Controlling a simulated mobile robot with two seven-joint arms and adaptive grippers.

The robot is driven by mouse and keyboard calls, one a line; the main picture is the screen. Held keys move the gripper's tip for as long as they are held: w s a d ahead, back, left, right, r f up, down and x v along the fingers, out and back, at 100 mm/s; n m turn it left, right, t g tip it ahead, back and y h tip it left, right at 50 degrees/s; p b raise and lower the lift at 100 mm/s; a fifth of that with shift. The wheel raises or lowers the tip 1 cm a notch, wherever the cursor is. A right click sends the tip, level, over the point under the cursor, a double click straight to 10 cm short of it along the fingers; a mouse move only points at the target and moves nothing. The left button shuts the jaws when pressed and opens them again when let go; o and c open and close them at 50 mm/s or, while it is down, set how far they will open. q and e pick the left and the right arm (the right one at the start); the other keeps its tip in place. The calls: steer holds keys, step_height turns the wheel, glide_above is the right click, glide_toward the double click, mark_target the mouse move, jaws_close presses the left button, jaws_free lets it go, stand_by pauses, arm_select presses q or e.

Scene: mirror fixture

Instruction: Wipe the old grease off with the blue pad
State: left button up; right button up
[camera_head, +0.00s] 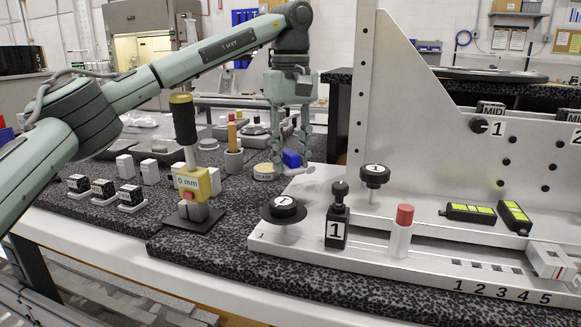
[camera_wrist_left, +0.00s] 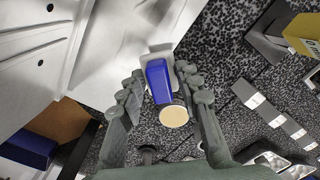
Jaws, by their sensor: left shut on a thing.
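My left gripper (camera_head: 291,168) points down beside the left end of the metal fixture plate (camera_head: 300,205). It is shut on the blue pad (camera_head: 291,158), which shows partly behind the fingers. In the left wrist view the blue pad (camera_wrist_left: 158,82) lies between the fingertips (camera_wrist_left: 162,78), with a pale piece at its far end. A round tin with a tan top (camera_head: 265,172) stands just left of the gripper; it also shows in the left wrist view (camera_wrist_left: 173,116). I cannot make out the old grease clearly. My right gripper is not in view.
The upright fixture plate (camera_head: 405,110) rises to the right. A yellow gauge block (camera_head: 193,183) with a black handle stands left. The speckled mat has some free room.

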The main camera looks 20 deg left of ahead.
mark_target(290, 152)
arm_select(q)
steer(key=shift+r, duration=1.15)
steer(key=shift+r, duration=1.55)
